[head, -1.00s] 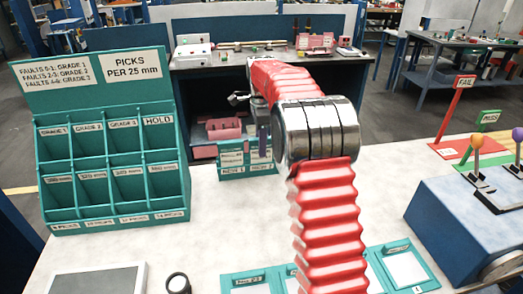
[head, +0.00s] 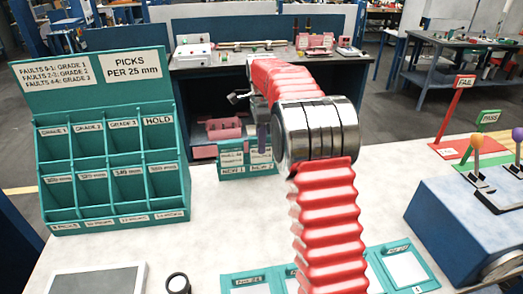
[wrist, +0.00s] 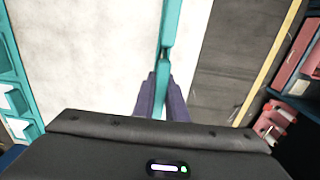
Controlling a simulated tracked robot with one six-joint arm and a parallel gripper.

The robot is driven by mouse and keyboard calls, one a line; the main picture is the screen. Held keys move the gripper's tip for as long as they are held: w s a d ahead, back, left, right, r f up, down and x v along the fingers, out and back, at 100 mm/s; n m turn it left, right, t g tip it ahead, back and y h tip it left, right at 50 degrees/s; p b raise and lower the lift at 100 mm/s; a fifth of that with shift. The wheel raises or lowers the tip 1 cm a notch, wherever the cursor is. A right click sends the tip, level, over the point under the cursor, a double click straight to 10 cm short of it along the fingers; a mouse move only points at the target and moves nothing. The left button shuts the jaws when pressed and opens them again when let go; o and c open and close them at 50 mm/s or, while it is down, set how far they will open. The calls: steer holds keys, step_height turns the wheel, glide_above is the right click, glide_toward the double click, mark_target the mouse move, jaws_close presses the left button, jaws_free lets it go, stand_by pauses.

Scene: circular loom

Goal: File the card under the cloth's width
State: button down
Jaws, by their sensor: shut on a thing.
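My gripper (head: 262,138), with purple fingers, is beyond the silver arm joint, at the small teal card holder (head: 247,172) near the table's far edge. In the wrist view its fingertips (wrist: 160,92) are close together at the end of a narrow teal strip (wrist: 168,35). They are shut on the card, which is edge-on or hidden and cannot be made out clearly. The teal rack (head: 112,165) stands at the left with rows of pockets. The top row is labelled GRADE 1, GRADE 2, GRADE 3 and HOLD; the middle labels give mm widths, hard to read.
My red arm crosses the middle of the table (head: 225,225). Teal card frames (head: 400,268) and a magnifier (head: 177,284) lie at the front. A blue lever box (head: 450,215) and red FAIL sign (head: 464,82) are at the right. The table between rack and arm is clear.

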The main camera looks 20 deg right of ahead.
steer(key=shift+r, duration=0.4)
steer(key=shift+r, duration=3.15)
